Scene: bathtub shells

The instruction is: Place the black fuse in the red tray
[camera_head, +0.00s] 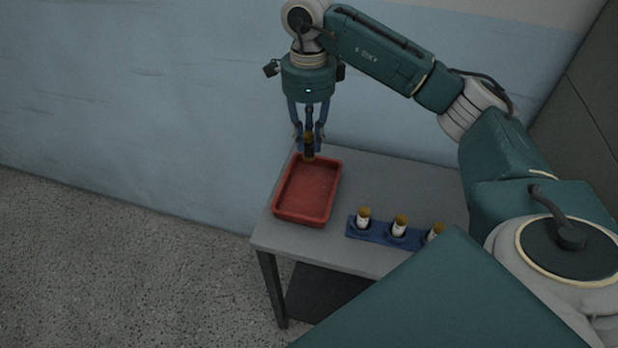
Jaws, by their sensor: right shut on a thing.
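The black fuse (309,151) has a brown-orange top and hangs upright in my right gripper (309,143). The gripper points down and its fingers are shut around the fuse. The fuse shows over the far edge of the red tray (328,197); I cannot tell how high it is or whether it touches the rim. The red tray is a shallow rectangle at the left end of the grey table, and its visible floor is empty. My left gripper is not in view.
A blue holder (375,236) with several white, brown-topped fuses (399,226) stands right of the tray on the grey table (385,180). My right arm covers the table's right part. A blue wall (150,130) stands behind. The table between tray and wall is clear.

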